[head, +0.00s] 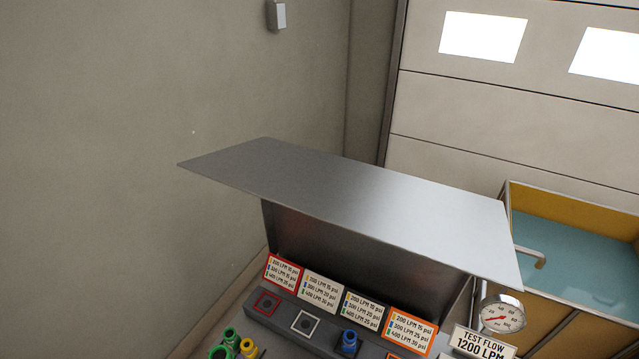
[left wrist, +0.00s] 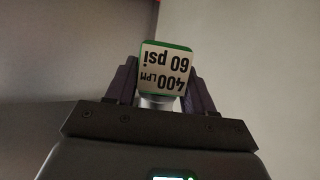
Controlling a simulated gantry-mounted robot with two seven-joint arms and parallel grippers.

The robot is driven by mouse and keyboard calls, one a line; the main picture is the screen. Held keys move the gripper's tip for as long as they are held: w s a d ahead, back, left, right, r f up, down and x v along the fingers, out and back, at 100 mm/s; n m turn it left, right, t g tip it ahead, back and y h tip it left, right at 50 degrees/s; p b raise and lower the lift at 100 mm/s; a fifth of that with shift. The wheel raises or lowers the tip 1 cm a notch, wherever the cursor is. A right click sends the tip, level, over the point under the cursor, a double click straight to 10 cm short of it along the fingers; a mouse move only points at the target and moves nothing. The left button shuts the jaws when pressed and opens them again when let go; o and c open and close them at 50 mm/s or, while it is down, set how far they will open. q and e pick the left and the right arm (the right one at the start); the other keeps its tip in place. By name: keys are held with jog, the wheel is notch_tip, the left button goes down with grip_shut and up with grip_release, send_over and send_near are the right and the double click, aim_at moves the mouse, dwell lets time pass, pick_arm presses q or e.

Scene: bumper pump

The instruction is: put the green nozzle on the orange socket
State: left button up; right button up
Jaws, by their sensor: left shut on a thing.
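My left gripper (left wrist: 160,98) shows in the left wrist view, shut on a green-edged piece (left wrist: 166,66) that looks like the green nozzle. Its white label reads "400 LPM 60 psi" upside down, with a silvery part below it between the dark fingers. The rest of its body is hidden. In the head view, the orange-framed socket (head: 394,356) shows only partly at the bottom edge, below its orange-bordered placard (head: 408,329). Neither gripper shows in the head view.
A slanted metal hood (head: 350,195) overhangs the panel. Red-framed (head: 266,304) and white-framed (head: 306,323) sockets look empty. A blue nozzle (head: 348,341) stands at the socket to their right. Green fittings (head: 231,337) and a yellow one (head: 249,348) sit bottom left. A gauge (head: 502,312) stands right.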

pick_arm(q)
jog(key=shift+s+r+p, duration=0.2)
jog(key=shift+r+p, duration=0.15)
jog(key=shift+r, duration=0.35)
